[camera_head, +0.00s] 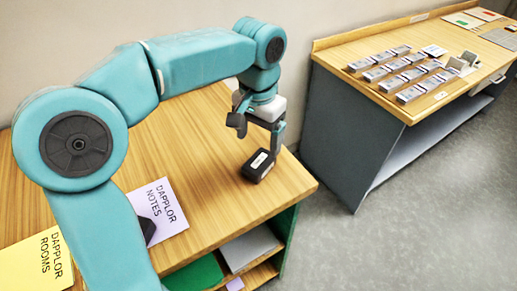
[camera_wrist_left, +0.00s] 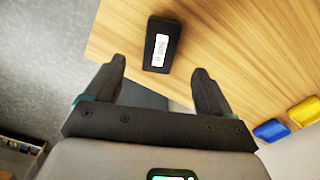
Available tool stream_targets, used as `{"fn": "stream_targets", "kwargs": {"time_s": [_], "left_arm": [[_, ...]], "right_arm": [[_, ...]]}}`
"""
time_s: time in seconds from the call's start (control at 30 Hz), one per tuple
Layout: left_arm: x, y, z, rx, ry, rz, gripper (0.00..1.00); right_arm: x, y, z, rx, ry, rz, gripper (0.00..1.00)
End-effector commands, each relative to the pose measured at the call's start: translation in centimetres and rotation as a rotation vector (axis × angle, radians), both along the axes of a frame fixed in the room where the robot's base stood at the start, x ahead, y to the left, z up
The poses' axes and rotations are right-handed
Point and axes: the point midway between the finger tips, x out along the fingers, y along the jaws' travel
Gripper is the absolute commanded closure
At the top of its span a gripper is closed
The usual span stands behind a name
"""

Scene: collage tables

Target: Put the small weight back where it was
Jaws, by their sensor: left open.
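A small black block with a white label (camera_head: 258,165), which looks like a weight, lies on the wooden table top near its right corner. It also shows in the left wrist view (camera_wrist_left: 152,60), just beyond the fingertips. My left gripper (camera_head: 259,133) is open above the block, pointing down, with nothing between its fingers. In the left wrist view the gripper (camera_wrist_left: 160,68) has its two fingers spread, and the block is apart from them. A second dark block (camera_head: 147,231) rests on the purple DAPPLOR NOTES sheet (camera_head: 170,222), partly hidden by my arm. My right gripper is not in view.
A yellow DAPPLOR ROOMS sheet (camera_head: 38,262) lies at the lower left. Shelves with a green item (camera_head: 196,273) sit under the table. A second table (camera_head: 335,58) with rows of small cards stands across a floor gap. Bare wood (camera_head: 200,150) surrounds the block.

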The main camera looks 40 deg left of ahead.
Motion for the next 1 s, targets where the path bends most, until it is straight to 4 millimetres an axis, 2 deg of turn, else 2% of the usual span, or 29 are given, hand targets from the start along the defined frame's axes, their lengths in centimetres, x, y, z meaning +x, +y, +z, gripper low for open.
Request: {"fn": "stream_targets", "kwargs": {"time_s": [0.03, 0.1, 0.23, 0.83, 0.93, 1.0], "left_arm": [[0.0, 0.0, 1.3, -0.001, -0.004, -0.001, 0.17], [0.1, 0.0, 2.3, 0.0, -0.002, -0.001, 0.17], [0.0, 0.0, 3.5, 0.0, 0.0, -0.001, 0.17], [0.0, 0.0, 3.9, 0.0, 0.001, -0.001, 0.17], [0.0, 0.0, 5.1, 0.0, 0.0, -0.001, 0.17], [0.0, 0.0, 6.6, 0.0, 0.0, -0.001, 0.17]], "right_arm": [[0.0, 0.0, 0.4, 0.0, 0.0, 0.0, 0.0], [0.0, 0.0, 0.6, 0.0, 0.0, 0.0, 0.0], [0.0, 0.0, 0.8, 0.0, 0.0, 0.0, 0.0], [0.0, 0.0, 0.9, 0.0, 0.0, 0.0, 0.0], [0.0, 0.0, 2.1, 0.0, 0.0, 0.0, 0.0], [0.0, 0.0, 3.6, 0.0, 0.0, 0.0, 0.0]]}}
